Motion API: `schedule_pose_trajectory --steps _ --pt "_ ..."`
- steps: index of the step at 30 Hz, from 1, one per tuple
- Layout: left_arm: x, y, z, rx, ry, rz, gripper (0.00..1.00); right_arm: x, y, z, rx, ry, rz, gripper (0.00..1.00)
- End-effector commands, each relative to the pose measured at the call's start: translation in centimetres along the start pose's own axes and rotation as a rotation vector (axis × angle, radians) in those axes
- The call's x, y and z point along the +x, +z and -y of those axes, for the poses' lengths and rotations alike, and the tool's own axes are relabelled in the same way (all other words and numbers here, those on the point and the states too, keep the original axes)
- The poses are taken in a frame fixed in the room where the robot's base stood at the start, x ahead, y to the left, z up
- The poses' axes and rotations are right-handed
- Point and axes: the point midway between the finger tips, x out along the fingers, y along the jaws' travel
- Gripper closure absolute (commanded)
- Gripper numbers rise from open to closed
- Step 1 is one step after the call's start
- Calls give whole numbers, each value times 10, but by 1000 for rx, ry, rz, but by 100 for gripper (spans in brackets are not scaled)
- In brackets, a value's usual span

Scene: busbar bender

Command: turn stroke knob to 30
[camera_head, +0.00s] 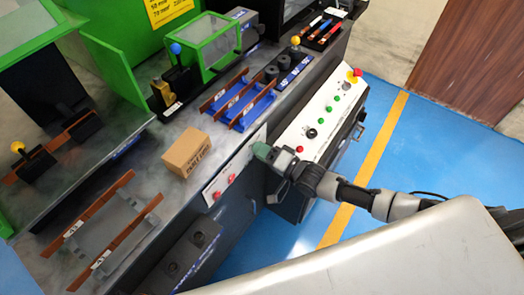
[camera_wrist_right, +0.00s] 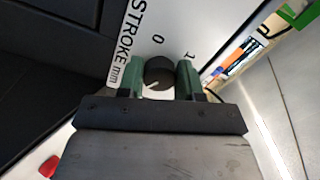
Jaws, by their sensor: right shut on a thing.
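The dark round stroke knob (camera_wrist_right: 160,70) shows in the right wrist view on a white panel (camera_wrist_right: 127,45) marked "STROKE mm", with a 0 and part of another number beside it. A short white mark shows on the knob's near side; its exact reading cannot be told. My right gripper (camera_wrist_right: 159,79) has its two green fingers on either side of the knob and is shut on it. In the head view my right gripper (camera_head: 265,152) is at the front panel (camera_head: 238,168) of the machine and hides the knob. My left gripper is not in view.
A white control box (camera_head: 322,122) with buttons stands close to the right gripper. A cardboard box (camera_head: 187,153) sits on the bench. Copper bars lie on a grey rack (camera_head: 110,235) and blue racks (camera_head: 243,103). Blue floor (camera_head: 440,150) is free at right.

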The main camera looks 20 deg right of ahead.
Motion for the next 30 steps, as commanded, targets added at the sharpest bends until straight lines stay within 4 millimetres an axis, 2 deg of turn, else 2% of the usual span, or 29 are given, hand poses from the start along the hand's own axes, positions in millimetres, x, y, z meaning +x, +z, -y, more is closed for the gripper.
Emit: schedule_pose_trajectory --steps 8,9,14,23,26,30 --pt "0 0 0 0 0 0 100 -1 2 -2 5 4 2 88" --pt "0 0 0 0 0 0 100 -1 2 -2 5 4 2 63" --pt "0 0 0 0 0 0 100 -1 1 -1 3 3 1 39" --pt "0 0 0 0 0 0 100 -2 0 -1 2 2 0 39" --pt "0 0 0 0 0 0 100 -12 0 -2 1 4 1 39" --pt "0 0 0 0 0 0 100 -38 1 -2 2 5 1 39"
